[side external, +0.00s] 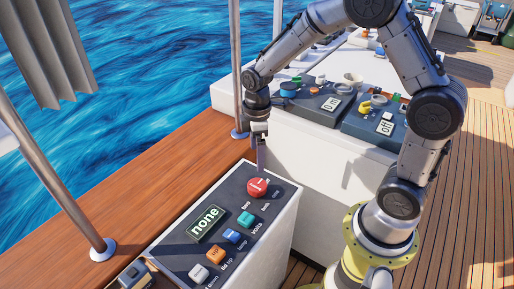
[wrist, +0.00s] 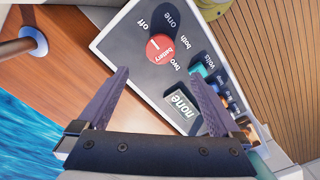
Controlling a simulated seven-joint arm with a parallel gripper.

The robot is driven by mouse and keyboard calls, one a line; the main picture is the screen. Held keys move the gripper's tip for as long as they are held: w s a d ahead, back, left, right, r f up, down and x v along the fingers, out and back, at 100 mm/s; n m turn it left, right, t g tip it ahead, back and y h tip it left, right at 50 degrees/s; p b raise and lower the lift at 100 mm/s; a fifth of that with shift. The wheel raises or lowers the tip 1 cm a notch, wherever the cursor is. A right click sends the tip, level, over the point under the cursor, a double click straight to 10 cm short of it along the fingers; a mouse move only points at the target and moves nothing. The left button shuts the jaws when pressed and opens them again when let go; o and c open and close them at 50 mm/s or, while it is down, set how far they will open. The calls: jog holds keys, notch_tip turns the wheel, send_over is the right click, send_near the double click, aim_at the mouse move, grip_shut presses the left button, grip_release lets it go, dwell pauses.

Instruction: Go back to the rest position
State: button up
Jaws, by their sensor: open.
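My gripper (side external: 261,168) points down just above the red battery knob on the near console in the side external view. In the wrist view my gripper (wrist: 165,100) is open, its two dark fingers wide apart with nothing between them. The red battery knob (side external: 257,187) is round with a white bar; it also shows beyond the fingertips in the wrist view (wrist: 160,48). Its labels read off, one, both and two in the wrist view. The side view does not clearly show whether a finger touches the knob.
A display reading "none" (side external: 206,222) and several coloured switches sit on the near console (side external: 262,238). Two more panels (side external: 318,103) with knobs stand behind. Metal posts (side external: 237,60) rise from the wooden ledge (side external: 150,185) at the left. Water lies beyond; deck planks (side external: 475,190) are clear at right.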

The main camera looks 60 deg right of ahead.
jog(key=shift+r, duration=0.7)
jog(key=s+a+r+m+t, duration=0.15)
jog(key=s+r, duration=0.25)
jog(key=r, duration=0.4)
jog(key=s+r+t, duration=0.3)
jog(key=r, duration=0.5)
jog(key=s+m+t, duration=0.1)
jog(key=s+m, duration=0.6)
jog(key=s, duration=0.5)
jog(key=shift+s+a+m, duration=0.25)
jog(key=shift+s+m, duration=0.1)
jog(key=shift+s, duration=0.05)
jog(key=shift+f, duration=0.1)
